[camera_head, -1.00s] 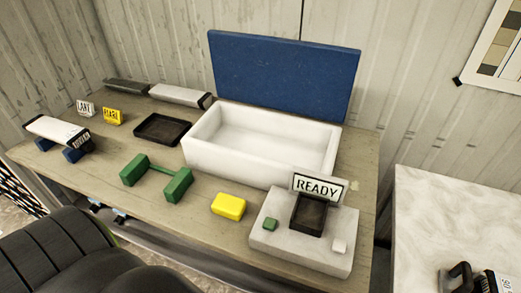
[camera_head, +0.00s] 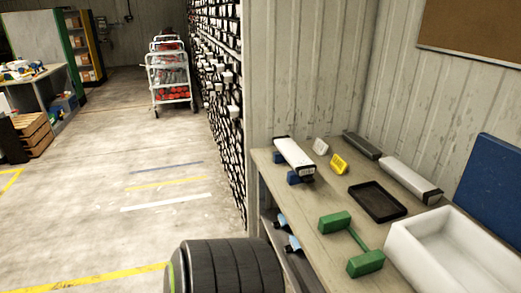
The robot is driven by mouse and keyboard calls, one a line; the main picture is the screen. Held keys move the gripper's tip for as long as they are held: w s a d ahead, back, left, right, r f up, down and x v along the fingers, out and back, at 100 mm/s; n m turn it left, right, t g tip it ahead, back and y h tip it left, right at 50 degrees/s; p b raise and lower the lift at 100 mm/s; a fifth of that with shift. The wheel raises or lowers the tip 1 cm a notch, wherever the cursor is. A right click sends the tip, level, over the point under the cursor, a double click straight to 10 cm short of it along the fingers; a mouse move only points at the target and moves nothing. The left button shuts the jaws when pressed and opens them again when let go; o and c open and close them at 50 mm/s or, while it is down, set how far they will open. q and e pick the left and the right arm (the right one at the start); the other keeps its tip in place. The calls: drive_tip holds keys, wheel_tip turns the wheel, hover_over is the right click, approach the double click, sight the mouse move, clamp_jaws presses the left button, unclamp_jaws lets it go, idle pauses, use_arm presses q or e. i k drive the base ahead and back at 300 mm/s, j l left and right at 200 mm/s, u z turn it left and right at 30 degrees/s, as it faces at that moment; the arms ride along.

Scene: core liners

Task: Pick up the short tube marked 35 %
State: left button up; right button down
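No 35 % marking can be read on anything in view. A white tube with dark ends (camera_head: 294,154) lies across blue supports (camera_head: 300,178) at the left end of the workbench (camera_head: 322,235). Another white tube-like piece with a dark end (camera_head: 408,180) lies along the back of the bench. A dark grey bar (camera_head: 362,145) lies behind it to the left. Neither of my grippers shows in this view.
On the bench are a white tag (camera_head: 321,146), a yellow tag (camera_head: 338,163), a black tray (camera_head: 377,202), a green two-block stand (camera_head: 366,263) and a white basin (camera_head: 402,257). A tall packed rack (camera_head: 215,95) stands behind. A trolley (camera_head: 168,78) stands on open floor (camera_head: 110,225).

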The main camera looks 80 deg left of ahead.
sight(304, 168)
drive_tip(key=u, duration=2.15)
drive_tip(key=i+j+z, duration=0.2)
drive_tip(key=z, duration=0.3)
drive_tip(key=i+j+z, duration=0.15)
drive_tip(key=j+z, duration=0.15)
drive_tip(key=z, duration=0.15)
